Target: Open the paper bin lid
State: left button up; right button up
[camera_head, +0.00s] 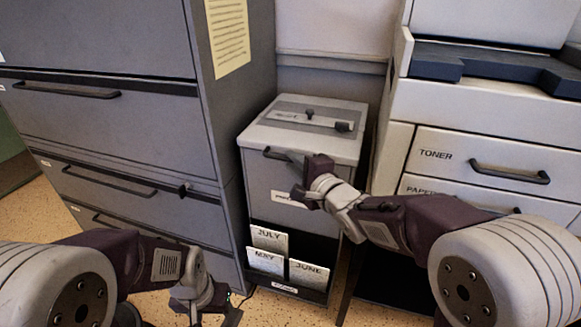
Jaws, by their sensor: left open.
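The paper bin is a grey box (350,147) between the filing cabinet and the printer stand. My left gripper (207,309) is open and low, left of the bin, in front of the cabinet.
A grey filing cabinet (110,130) with bar-handled drawers stands close on the left. A printer stand with a toner drawer (450,150) is close on the right. Cards marked July, May and June (308,274) sit in the bin's lower front pocket. Speckled floor (165,305) shows below.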

jog(key=shift+x, duration=1.05)
grip_shut()
dwell(0.6)
